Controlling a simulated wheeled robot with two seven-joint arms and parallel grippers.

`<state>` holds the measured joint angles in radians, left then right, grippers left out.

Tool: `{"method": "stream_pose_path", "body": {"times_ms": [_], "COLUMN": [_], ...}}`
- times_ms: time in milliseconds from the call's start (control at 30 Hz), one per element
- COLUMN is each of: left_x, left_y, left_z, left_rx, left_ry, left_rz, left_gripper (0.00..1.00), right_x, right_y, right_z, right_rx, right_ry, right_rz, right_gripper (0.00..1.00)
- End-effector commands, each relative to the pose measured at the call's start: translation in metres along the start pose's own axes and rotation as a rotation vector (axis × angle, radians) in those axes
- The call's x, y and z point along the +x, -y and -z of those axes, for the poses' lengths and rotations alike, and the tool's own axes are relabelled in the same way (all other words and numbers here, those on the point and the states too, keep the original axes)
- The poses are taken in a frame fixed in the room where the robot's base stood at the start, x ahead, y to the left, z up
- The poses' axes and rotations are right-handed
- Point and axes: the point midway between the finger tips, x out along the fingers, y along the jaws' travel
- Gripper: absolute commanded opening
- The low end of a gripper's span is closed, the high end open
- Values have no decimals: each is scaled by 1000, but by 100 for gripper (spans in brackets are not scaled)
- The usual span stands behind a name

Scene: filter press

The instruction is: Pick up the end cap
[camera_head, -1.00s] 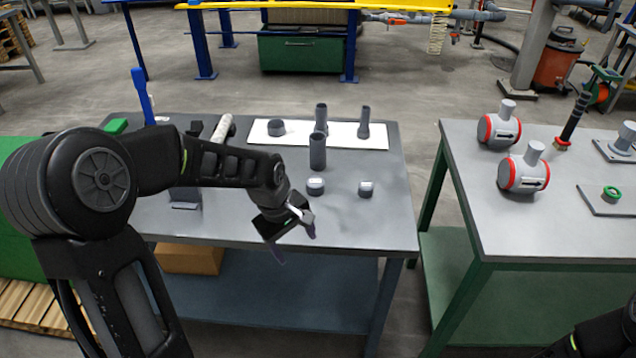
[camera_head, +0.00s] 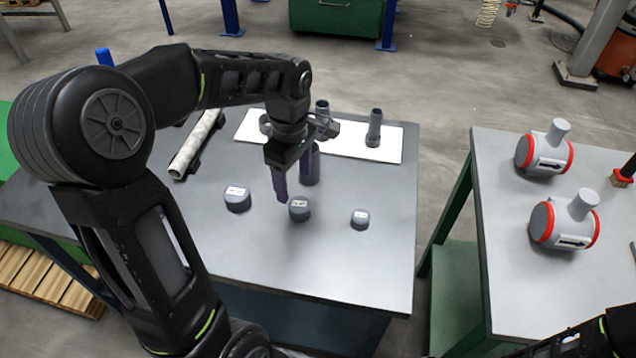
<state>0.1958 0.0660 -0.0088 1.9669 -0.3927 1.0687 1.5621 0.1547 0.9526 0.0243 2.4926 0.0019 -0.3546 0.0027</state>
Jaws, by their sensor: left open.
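Three short dark grey round caps with white labels stand on the grey table: a left cap (camera_head: 237,200), a middle cap (camera_head: 299,209) and a right, smaller cap (camera_head: 360,219). I cannot read the labels, so which one is the end cap is unclear. My left gripper (camera_head: 292,180) is open and empty, pointing down just behind the middle cap in the picture, apparently above the table. Its fingers partly cover a standing dark tube (camera_head: 311,172). Only part of my right arm shows at the lower right; its gripper is out of view.
A white board (camera_head: 345,147) at the table's back holds upright grey fittings, including a flared one (camera_head: 374,128). A white roll (camera_head: 196,143) lies at the left. The table's front right is clear. A second table (camera_head: 470,210) holds two red-ringed grey valve bodies (camera_head: 545,150).

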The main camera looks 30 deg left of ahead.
Motion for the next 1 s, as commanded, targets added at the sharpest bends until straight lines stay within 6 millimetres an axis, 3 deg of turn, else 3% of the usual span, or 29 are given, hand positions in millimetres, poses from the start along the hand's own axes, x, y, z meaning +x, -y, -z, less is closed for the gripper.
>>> {"method": "stream_pose_path", "body": {"times_ms": [367,667,1000], "left_x": [0,25,28], "left_y": [0,1,0], "left_z": [0,0,0], "left_rx": [0,0,0], "left_ry": [0,0,0], "left_rz": [0,3,1], "left_gripper": [70,70,70], "right_x": [0,-3,-3], "right_y": [0,1,1], "right_z": [-1,-1,-1], "right_rx": [0,1,1], "right_ry": [3,3,3], "right_rz": [0,-1,-1], "right_gripper": [44,44,44]}}
